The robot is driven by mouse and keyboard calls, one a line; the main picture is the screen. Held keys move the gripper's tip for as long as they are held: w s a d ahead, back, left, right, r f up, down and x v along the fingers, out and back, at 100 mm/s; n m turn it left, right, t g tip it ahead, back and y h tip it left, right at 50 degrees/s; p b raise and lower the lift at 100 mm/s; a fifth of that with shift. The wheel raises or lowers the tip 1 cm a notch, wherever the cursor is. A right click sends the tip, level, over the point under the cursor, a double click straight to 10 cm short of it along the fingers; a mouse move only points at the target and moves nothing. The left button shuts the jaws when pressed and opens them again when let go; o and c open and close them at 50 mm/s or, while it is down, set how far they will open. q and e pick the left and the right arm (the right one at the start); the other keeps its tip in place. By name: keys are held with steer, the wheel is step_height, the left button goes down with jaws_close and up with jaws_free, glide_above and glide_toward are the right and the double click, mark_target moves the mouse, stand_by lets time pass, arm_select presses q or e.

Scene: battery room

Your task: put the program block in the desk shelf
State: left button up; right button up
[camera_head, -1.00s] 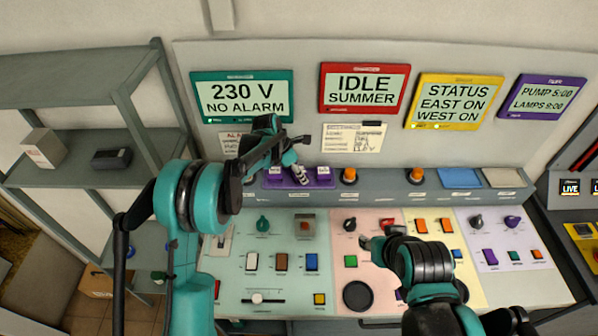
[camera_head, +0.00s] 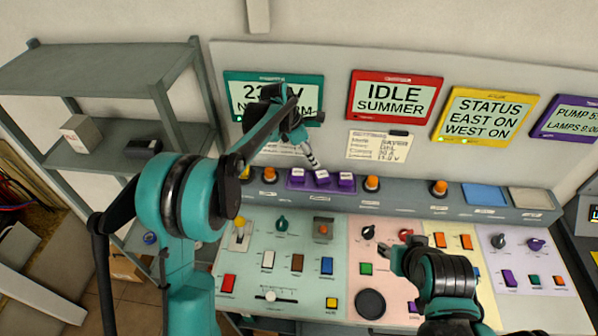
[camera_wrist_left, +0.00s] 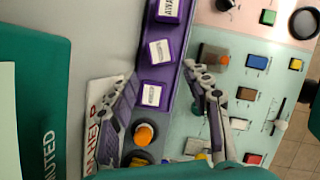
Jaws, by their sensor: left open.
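Three purple program blocks with white labels, a left one (camera_head: 297,175), a middle one (camera_head: 321,177) and a right one (camera_head: 346,180), stand in a purple holder on the desk shelf (camera_head: 405,197). In the left wrist view they are an upper block (camera_wrist_left: 167,10), a middle block (camera_wrist_left: 160,50) and a lower block (camera_wrist_left: 151,94). My left gripper (camera_head: 312,157) is above the holder, and its open fingers show in the left wrist view (camera_wrist_left: 158,80). The lower block appears between them, not visibly gripped. My right gripper (camera_head: 396,258) is over the desk panel; its fingers are unclear.
Orange knobs (camera_head: 371,184) flank the holder. A blue tray (camera_head: 485,195) and a beige tray (camera_head: 531,199) lie at the shelf's right. Screens and a paper note (camera_head: 377,146) are on the wall behind. A grey rack (camera_head: 105,155) with a small box (camera_head: 80,133) stands left.

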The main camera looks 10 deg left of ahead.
arm_select(q)
steer(key=s+a+r+m+t+y, duration=0.1)
steer(key=s+a+r+m, duration=0.3)
steer(key=s+m, duration=0.3)
steer(key=s+a+r+m+t+y, duration=0.15)
steer(key=s+a+r+m, duration=0.3)
steer(key=s, duration=0.55)
steer(key=s+a+f+m+t+y, duration=0.1)
steer(key=s+a+f+m, duration=0.1)
steer(key=s+m, duration=0.3)
steer(key=s+a+f+m+t, duration=0.2)
steer(key=s+m, duration=0.4)
steer(key=s, duration=0.4)
steer(key=shift+a+f+y, duration=0.3)
steer(key=shift+a+y, duration=0.05)
steer(key=shift+a, duration=0.15)
